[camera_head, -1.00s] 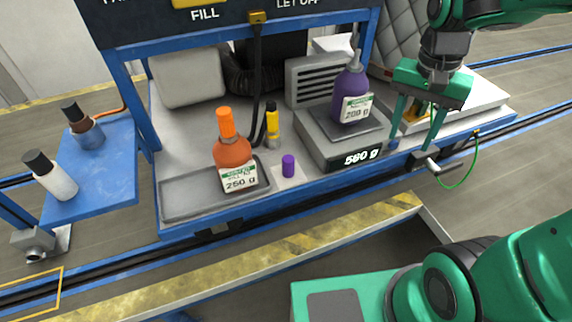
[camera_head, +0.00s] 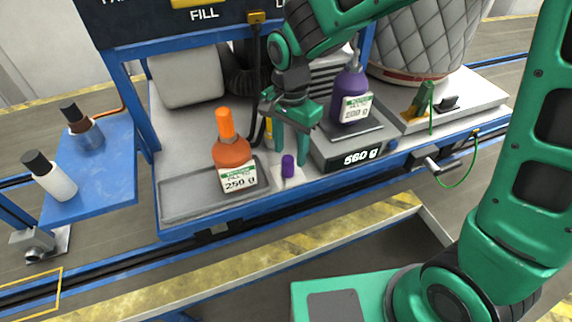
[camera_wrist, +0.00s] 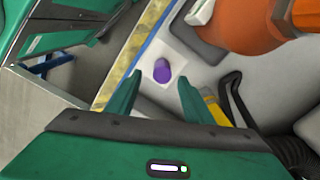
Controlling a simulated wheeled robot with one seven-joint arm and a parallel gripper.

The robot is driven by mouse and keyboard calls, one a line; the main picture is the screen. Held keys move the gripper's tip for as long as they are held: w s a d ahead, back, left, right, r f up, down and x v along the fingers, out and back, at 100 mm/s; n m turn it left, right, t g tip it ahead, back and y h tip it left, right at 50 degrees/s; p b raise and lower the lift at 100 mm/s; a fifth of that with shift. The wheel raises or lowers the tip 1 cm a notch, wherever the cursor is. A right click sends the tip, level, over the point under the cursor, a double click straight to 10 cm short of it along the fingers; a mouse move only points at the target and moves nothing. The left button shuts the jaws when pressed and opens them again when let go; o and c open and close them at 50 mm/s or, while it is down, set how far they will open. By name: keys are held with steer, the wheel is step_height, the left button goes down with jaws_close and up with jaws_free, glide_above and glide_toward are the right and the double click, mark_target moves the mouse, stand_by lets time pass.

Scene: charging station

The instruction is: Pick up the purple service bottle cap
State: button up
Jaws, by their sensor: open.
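My gripper (camera_head: 291,163) is open, pointing down, just above and behind the cap in the head view. In the wrist view the cap (camera_wrist: 162,71) lies ahead of my two green fingers (camera_wrist: 158,82), within the gap between them but beyond the tips. Nothing is between the fingers. The purple service bottle (camera_head: 350,98) stands on the scale, with a thin nozzle on top.
The orange bottle (camera_head: 232,155) stands on a grey tray (camera_head: 180,198) left of the cap. The scale (camera_head: 345,152) reads 560 g close on the right. A yellow-and-black tool (camera_wrist: 213,108), partly hidden in the head view, stands behind. The bench's blue front edge is near the cap.

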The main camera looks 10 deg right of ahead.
mark_target(288, 158)
steer(key=shift+a+f, duration=0.2)
steer(key=shift+f, duration=2.5)
steer(key=shift+c, duration=0.4)
steer(key=c, duration=1)
steer(key=shift+c, duration=0.2)
step_height(288, 158, up, 10)
steer(key=shift+r, duration=0.1)
